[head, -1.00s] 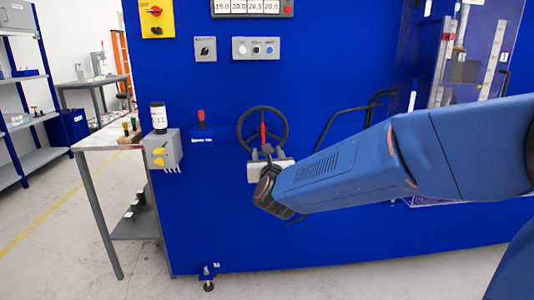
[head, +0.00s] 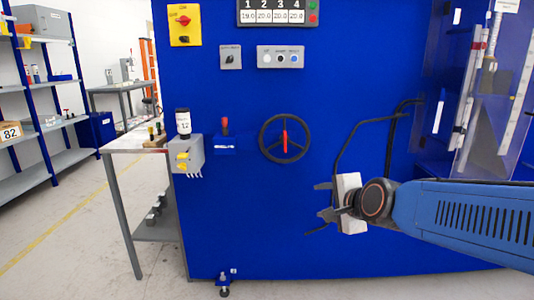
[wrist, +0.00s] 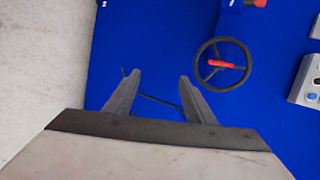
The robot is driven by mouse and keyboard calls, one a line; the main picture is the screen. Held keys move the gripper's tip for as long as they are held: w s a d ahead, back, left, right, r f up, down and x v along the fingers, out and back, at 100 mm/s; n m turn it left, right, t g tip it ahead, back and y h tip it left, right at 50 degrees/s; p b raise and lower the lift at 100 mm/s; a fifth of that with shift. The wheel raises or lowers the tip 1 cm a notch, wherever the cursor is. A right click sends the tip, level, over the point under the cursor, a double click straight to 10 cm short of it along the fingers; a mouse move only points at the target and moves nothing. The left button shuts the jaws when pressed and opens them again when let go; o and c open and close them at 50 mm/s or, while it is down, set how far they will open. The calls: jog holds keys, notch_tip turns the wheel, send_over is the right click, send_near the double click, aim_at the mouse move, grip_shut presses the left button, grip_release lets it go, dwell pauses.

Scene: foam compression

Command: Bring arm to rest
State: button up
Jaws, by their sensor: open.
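My gripper (head: 322,200) is in front of the blue machine panel (head: 300,100), right of and below the black handwheel (head: 285,138) with its red handle. In the wrist view my gripper (wrist: 155,85) has its two dark fingers spread apart with nothing between them. The handwheel (wrist: 222,62) shows there to the right of the fingers, apart from them. My blue arm reaches in from the right edge of the head view.
A grey box with yellow switches (head: 187,156) and a red-handled lever (head: 225,127) are on the panel at left. A black bent bar (head: 362,130) and a clear-covered section (head: 490,110) are at right. A side table (head: 135,143) stands left. The floor (head: 80,240) at left is clear.

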jog(key=s+d+f+n+g+h, duration=0.1)
jog(key=s+d+f+n+g, duration=0.1)
jog(key=s, duration=0.6)
jog(key=s+d+f+n+g+h, duration=0.1)
jog(key=s+d+f+n+g, duration=0.1)
jog(key=s+d+f+n, duration=0.3)
jog(key=s+d+f+n+g+h, duration=0.1)
jog(key=s+d+n, duration=0.5)
jog(key=s, duration=0.6)
notch_tip(320, 180, down, 3)
jog(key=shift+s+d+r+n+g+h, duration=0.2)
jog(key=shift+d+n+g+h, duration=0.1)
jog(key=shift+n+g, duration=0.7)
jog(key=shift+w, duration=0.1)
